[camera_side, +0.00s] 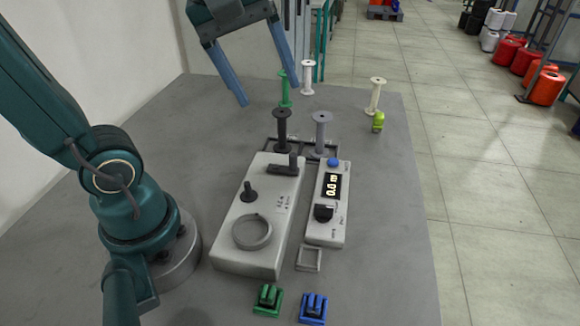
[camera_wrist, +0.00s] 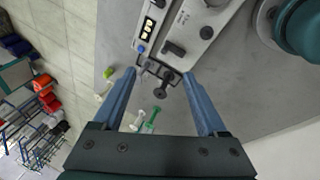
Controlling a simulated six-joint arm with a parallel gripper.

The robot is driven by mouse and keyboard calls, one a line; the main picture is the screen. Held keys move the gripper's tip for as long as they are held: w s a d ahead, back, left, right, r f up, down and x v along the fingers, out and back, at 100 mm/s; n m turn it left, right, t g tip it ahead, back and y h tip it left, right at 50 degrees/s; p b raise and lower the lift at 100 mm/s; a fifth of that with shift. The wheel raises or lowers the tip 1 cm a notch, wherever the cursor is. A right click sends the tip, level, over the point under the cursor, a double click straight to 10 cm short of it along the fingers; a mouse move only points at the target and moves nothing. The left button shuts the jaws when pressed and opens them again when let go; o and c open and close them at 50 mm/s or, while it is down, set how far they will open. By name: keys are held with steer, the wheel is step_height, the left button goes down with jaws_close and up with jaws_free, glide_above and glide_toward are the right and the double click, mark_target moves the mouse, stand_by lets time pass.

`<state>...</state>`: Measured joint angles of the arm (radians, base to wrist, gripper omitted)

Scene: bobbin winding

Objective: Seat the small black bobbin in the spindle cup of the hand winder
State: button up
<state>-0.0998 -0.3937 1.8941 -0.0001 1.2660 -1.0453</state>
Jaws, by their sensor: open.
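The small black bobbin (camera_side: 282,131) stands upright at the dark rack behind the winder. Its dark round top (camera_wrist: 160,94) shows between my fingers in the wrist view. The hand winder (camera_side: 226,249) is a pale box with a raised grey ring (camera_side: 252,232), a black knob and a dark crank block on top. I cannot tell for sure which part is the spindle cup. My gripper (camera_side: 269,98) is open and empty, pointing down above the bobbin area. In the wrist view its blue fingers (camera_wrist: 158,74) are wide apart, touching nothing.
A grey bobbin (camera_side: 321,133) stands just right of the black one. Green (camera_side: 285,89), white (camera_side: 307,78) and cream (camera_side: 376,96) bobbins stand behind. A counter box (camera_side: 327,200) sits beside the winder. Green (camera_side: 268,299) and blue (camera_side: 313,307) clips lie in front.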

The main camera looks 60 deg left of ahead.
steer(key=w+a+r+n+g, duration=0.1)
steer(key=w+a+n, duration=0.2)
steer(key=w+n, duration=0.15)
steer(key=n+g, duration=0.3)
steer(key=n, duration=0.6)
glide_above(281, 112)
step_height(281, 112, down, 7)
steer(key=shift+w+d+f, duration=0.1)
steer(key=shift+w+f, duration=0.05)
steer(key=shift+f, duration=3.85)
steer(key=c, duration=0.8)
steer(key=shift+r, duration=2.55)
steer(key=shift+c, duration=0.2)
